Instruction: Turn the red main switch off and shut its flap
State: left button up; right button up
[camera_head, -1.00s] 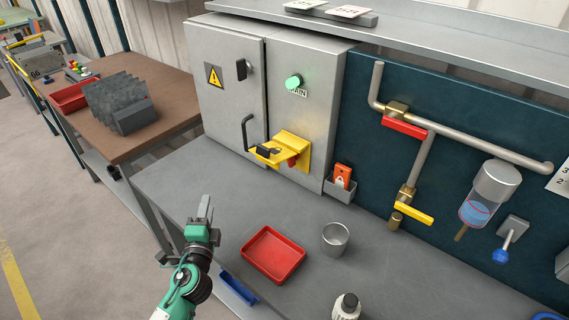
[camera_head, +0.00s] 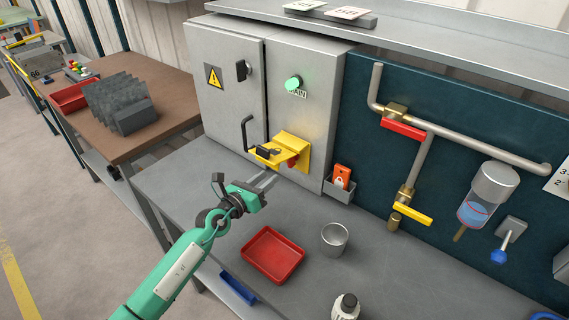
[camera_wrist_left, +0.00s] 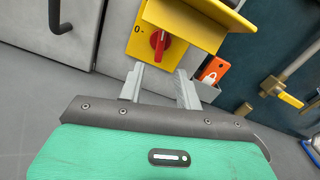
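The red main switch (camera_head: 292,161) sits on a yellow plate on the grey cabinet's right door. In the left wrist view the red knob (camera_wrist_left: 160,42) stands roughly upright in the picture, with a "0" mark to its left. Its yellow flap (camera_head: 270,156) is open and juts out from the plate above the knob; it also shows in the left wrist view (camera_wrist_left: 215,12). My left gripper (camera_head: 268,181) is open and empty, in front of and below the switch, its fingers pointing at it without touching. My right gripper is not in view.
A green lamp (camera_head: 293,83) is lit above the switch. A black door handle (camera_head: 247,133) is left of the flap. A holder with an orange tag (camera_head: 341,177) hangs to the right. A red tray (camera_head: 272,254) and metal cup (camera_head: 335,237) stand on the bench below.

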aim_at(288, 161)
pick_arm(q)
jog(key=b+x, duration=0.1)
jog(key=x, duration=0.7)
jog(key=shift+w+d, duration=0.2)
jog(key=shift+w, duration=0.15)
grip_shut()
